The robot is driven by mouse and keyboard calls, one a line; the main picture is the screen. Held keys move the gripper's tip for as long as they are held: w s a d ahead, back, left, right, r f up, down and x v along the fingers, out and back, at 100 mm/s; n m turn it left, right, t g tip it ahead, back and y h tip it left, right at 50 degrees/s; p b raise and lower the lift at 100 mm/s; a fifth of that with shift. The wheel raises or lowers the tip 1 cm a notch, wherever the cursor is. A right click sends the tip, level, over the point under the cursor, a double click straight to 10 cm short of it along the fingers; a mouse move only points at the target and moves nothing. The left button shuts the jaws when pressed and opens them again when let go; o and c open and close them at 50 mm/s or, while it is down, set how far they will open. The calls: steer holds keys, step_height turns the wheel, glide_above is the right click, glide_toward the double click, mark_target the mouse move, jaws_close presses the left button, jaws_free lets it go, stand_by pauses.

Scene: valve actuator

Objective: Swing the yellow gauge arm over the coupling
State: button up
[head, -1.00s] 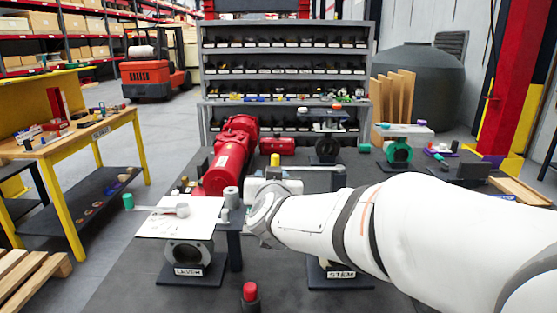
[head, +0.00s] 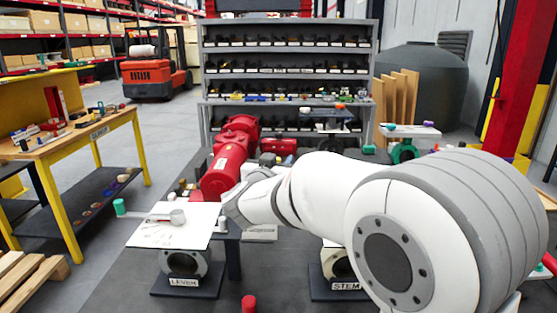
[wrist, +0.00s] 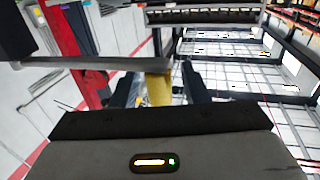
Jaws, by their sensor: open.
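In the wrist view a yellow cylindrical piece (wrist: 158,88) stands between the two dark fingers of my gripper (wrist: 160,82). It is at the end of a grey bar (wrist: 90,63) that runs in from the left. The fingers are apart, and I cannot tell whether either touches the yellow piece. In the head view my own white arm covers the gripper and the yellow piece. I cannot pick out the coupling in either view.
A stand marked LEVER (head: 186,282) carries a white plate (head: 150,234) with a teal-ended lever. A stand marked STEM (head: 336,286) is partly behind my arm. A red motor (head: 225,165) lies behind them. A red-topped button (head: 249,303) is at the front.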

steer(key=shift+w+d, duration=0.1)
steer(key=shift+w, duration=0.25)
steer(key=shift+c, duration=0.5)
jaws_close()
